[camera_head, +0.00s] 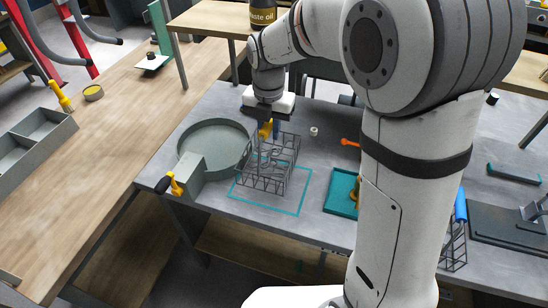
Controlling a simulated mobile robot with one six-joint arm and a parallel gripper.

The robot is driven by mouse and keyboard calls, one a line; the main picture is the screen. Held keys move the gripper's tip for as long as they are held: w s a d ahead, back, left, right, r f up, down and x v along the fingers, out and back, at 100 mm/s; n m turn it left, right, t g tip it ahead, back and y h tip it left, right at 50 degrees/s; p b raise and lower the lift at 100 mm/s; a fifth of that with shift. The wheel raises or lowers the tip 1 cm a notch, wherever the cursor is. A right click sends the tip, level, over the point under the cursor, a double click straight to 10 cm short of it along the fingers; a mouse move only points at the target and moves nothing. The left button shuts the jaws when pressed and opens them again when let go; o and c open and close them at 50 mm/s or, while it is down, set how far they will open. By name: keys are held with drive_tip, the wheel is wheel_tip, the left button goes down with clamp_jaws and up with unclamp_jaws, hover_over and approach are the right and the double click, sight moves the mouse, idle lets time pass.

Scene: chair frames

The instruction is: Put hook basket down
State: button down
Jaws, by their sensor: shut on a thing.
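The hook basket (263,180), a dark wire basket with several hook-like loops inside, is at the middle of the grey table (225,108). My gripper (267,130) is above it and shut on the yellow part at its top. The basket overlaps the upper left of a teal outlined rectangle (308,190) marked on the table. I cannot tell whether its bottom touches the table.
A round grey-green tray (190,133) is just left of the basket, with a grey box (184,180) in front. A teal tray (338,203) is to the right. My arm hides part of the table's right side.

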sight(271, 151)
wheel_tip(271, 151, down, 4)
drive_tip(key=shift+w+d+r, duration=0.1)
drive_tip(key=shift+r, duration=0.1)
drive_tip(key=shift+f+p, duration=0.45)
drive_tip(key=shift+f, duration=1.55)
drive_tip(key=c, duration=1.3)
unclamp_jaws()
drive_tip(key=shift+o, duration=0.2)
